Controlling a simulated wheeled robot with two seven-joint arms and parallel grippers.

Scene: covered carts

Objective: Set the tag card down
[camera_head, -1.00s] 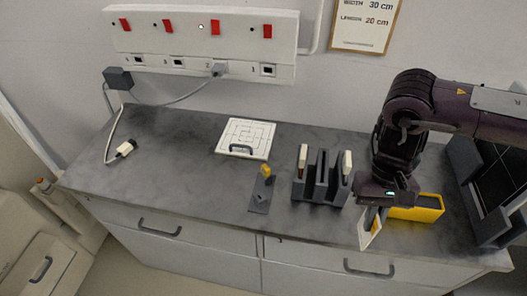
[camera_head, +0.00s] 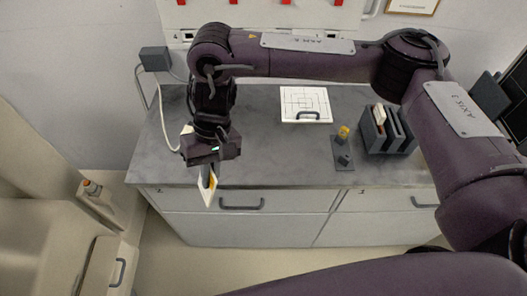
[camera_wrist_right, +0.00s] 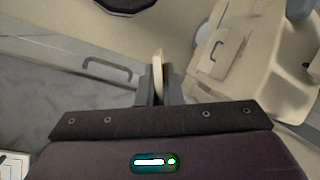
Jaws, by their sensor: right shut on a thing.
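My right gripper (camera_head: 208,172) is shut on the tag card (camera_head: 207,192), a thin white card with a bit of yellow-orange showing. The card hangs down from the jaws, near the front left part of the grey counter (camera_head: 270,157). In the head view it overlaps the counter's front edge and the drawer front; its exact height is hard to judge. In the right wrist view the tag card (camera_wrist_right: 158,62) shows nearly edge-on, upright between the fingers of the right gripper (camera_wrist_right: 159,88). My left gripper is not in view.
A white board with a line pattern and dark handle (camera_head: 305,102) lies at the back. A small dark stand with a yellow top (camera_head: 342,150) and a dark slotted rack (camera_head: 386,133) are to the right. The counter's middle is clear. Cables and a grey box (camera_head: 154,60) are behind the arm.

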